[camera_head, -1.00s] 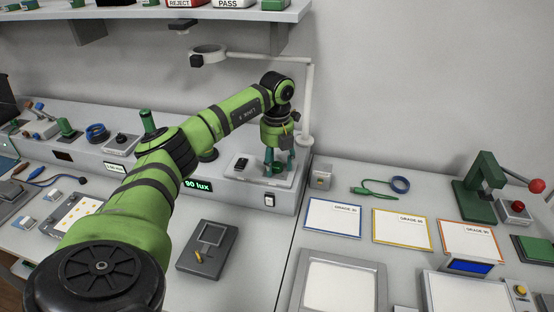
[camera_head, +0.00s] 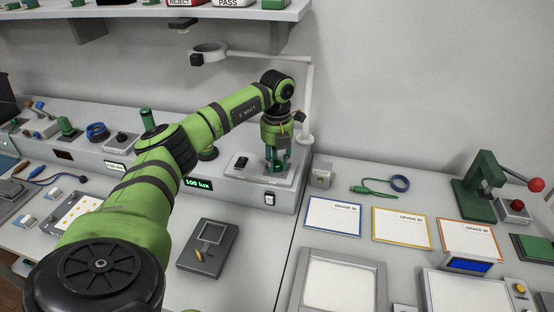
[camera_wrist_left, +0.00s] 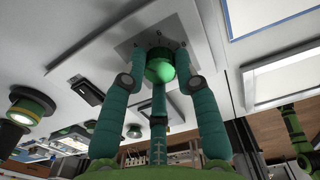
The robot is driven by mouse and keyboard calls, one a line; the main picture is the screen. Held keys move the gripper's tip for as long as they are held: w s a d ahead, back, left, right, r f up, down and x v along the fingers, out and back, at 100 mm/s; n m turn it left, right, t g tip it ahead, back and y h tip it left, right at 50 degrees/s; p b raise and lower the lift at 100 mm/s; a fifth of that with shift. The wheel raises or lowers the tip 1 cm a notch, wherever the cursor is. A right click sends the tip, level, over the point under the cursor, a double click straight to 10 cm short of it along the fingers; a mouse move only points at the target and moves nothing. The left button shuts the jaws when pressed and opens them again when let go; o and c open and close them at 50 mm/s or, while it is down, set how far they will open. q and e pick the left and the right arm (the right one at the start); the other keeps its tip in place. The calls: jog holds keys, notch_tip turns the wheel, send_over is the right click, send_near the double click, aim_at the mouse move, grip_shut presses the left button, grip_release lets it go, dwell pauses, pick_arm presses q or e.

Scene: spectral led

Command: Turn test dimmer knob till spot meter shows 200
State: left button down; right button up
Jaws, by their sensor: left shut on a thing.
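The test dimmer knob (camera_wrist_left: 160,66) is a round green knob on a pale plate with tick marks around it, in the left wrist view. My left gripper (camera_head: 277,166) points down over that plate, and its teal fingers (camera_wrist_left: 160,85) are closed around the knob. In the head view the fingers mostly hide the knob. The spot meter display (camera_head: 198,184) on the front of the grey raised bench reads 100 lux in green. My right gripper is not in view.
A black switch (camera_head: 241,162) sits left of the knob plate, and a rocker switch (camera_head: 269,199) is on the bench front. A ring lamp stand (camera_head: 308,100) rises behind my gripper. Grade cards (camera_head: 332,216) lie on the right table. A grey handheld device (camera_head: 208,248) lies in front.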

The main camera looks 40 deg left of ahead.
pick_arm(q)
jog(key=m, duration=0.5)
jog(key=shift+m, duration=0.3)
jog(key=m, duration=0.5)
jog(key=shift+f, duration=0.1)
jog(key=m, duration=0.5)
jog(key=shift+m, duration=0.4)
jog(key=m, duration=0.5)
jog(key=shift+m, duration=0.3)
jog(key=c, duration=0.9)
grip_release()
jog(key=shift+c, duration=0.2)
